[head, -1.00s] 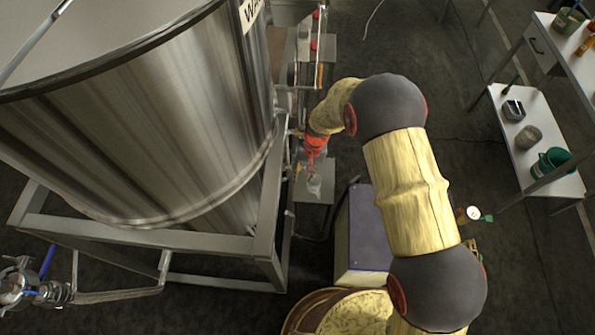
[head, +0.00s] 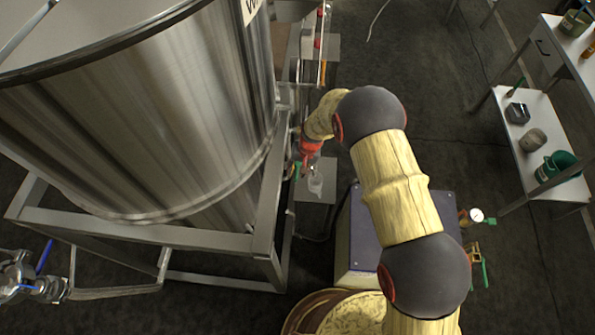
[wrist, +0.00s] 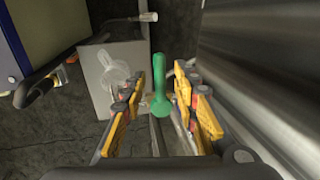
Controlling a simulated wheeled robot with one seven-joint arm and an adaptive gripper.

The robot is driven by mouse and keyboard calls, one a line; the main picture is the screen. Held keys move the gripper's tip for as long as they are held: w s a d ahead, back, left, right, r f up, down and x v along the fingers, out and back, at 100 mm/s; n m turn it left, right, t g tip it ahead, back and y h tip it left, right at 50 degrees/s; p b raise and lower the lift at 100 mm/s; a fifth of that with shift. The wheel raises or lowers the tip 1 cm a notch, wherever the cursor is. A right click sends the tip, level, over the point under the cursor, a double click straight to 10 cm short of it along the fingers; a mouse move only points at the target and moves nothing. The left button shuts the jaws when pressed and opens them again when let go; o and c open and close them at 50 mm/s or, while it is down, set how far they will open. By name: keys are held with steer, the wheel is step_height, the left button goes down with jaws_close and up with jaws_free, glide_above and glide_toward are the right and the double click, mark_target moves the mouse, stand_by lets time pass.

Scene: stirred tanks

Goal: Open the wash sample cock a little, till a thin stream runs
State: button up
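The green handle of a cock (wrist: 159,92) stands between the two fingers of my gripper (wrist: 160,112) in the wrist view. The fingers have yellow pads and are open, with a gap visible on both sides of the handle. In the head view the handle shows as a small green spot (head: 295,169) beside the tank's frame, close to my gripper (head: 302,163), whose fingers are mostly hidden. A clear jar (head: 316,185) stands below on a grey stand; it also shows in the wrist view (wrist: 117,72). I see no stream.
The large steel tank (head: 150,110) and its grey frame (head: 262,220) lie close on the left. A box with a dark blue top (head: 370,225) stands below my arm. A white shelf table (head: 530,140) with pots stands at the right, with open floor between.

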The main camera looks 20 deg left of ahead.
steer(key=shift+c, duration=0.4)
jaws_close()
stand_by(0.4)
